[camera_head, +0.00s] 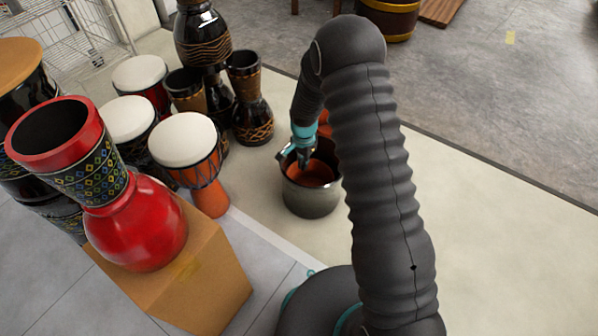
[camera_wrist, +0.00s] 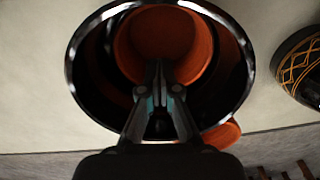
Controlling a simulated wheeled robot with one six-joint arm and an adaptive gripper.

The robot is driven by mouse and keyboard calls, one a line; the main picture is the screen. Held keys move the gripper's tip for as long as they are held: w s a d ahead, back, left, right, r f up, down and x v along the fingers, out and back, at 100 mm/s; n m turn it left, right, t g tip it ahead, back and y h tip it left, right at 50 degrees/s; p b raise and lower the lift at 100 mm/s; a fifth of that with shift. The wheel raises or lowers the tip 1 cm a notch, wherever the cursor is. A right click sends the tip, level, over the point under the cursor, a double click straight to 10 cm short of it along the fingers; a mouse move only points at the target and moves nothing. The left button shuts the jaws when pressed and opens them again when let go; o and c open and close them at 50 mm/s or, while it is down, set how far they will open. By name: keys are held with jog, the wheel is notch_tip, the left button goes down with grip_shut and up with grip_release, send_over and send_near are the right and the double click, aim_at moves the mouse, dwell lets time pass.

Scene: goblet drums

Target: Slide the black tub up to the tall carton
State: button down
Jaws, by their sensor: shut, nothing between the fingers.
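The black tub (camera_head: 310,202) is a glossy dark round vessel standing on the pale floor near the middle of the head view. A round orange thing (camera_head: 313,173) sits inside it; it also shows in the wrist view (camera_wrist: 140,35). My gripper (camera_head: 303,164) points down at the tub's mouth, fingers shut and empty. In the wrist view, the closed fingertips (camera_wrist: 159,66) overlap the orange thing, inside the outline of the tub's rim (camera_wrist: 76,42). Whether they touch anything is unclear. The tall carton (camera_head: 208,282) is a brown cardboard box at lower left, apart from the tub.
A red goblet drum (camera_head: 135,232) stands on the carton. An orange drum with a white head (camera_head: 188,145) stands between carton and tub. Several other drums crowd the left. Another orange object (camera_head: 325,122) is behind the tub, partly hidden by my arm. Pale floor is clear at right.

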aim_at(295, 185)
jog(key=shift+s+a+f, duration=0.45)
jog(key=shift+a+f, duration=0.05)
jog(key=shift+f, duration=0.95)
jog(key=shift+s+a+f, duration=0.45)
jog(key=shift+s+f, duration=0.05)
jog(key=shift+f, duration=0.95)
jog(key=shift+s+a+f, duration=0.45)
jog(key=shift+a+f, duration=0.05)
jog(key=shift+f, duration=0.95)
